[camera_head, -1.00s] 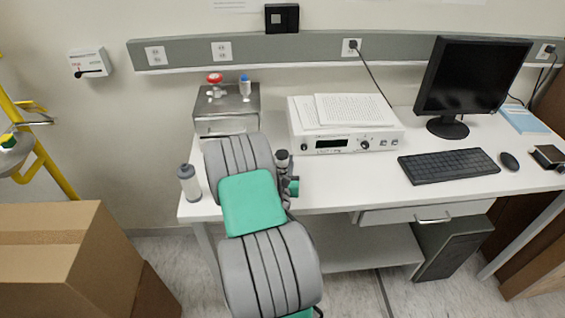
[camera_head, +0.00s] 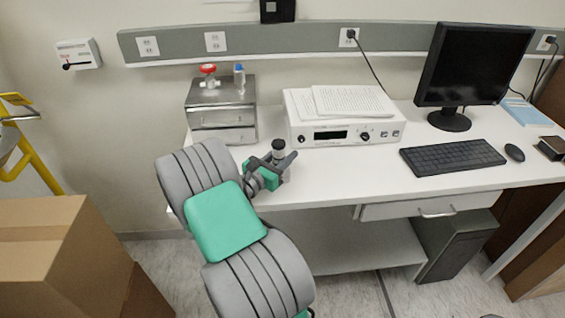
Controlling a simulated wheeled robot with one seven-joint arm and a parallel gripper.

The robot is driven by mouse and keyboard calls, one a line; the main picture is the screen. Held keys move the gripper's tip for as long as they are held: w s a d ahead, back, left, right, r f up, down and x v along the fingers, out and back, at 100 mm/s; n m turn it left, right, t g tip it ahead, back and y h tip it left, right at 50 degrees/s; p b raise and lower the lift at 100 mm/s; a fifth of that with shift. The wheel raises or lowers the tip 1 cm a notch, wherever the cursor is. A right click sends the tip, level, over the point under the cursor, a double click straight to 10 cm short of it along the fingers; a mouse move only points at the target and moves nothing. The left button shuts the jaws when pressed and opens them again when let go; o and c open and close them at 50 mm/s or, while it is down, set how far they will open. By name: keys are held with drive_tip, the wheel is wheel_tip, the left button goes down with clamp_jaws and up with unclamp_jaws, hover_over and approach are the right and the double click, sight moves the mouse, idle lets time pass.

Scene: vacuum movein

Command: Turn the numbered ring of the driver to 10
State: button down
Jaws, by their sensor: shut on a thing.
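My gripper (camera_head: 270,167) is over the front part of the bench, just right of my arm's grey links. It is shut around a small upright cylinder with a dark top and a pale band, which appears to be the driver (camera_head: 279,147). The dark fingers stand on both sides of it and hide its lower part. The numbered ring and its marks are too small to make out, so its setting cannot be read. I cannot tell whether the driver's foot touches the bench.
A metal box (camera_head: 221,116) with a red-handled valve and a blue-capped item stands behind. A white instrument (camera_head: 343,131) with papers is right of the gripper; keyboard (camera_head: 452,157) and monitor (camera_head: 472,65) are farther right. The bench (camera_head: 345,178) is clear in front. Cartons (camera_head: 40,240) stand left.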

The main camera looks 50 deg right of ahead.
drive_tip(key=shift+s, duration=0.1)
idle(1.2)
drive_tip(key=c, duration=1)
unclamp_jaws()
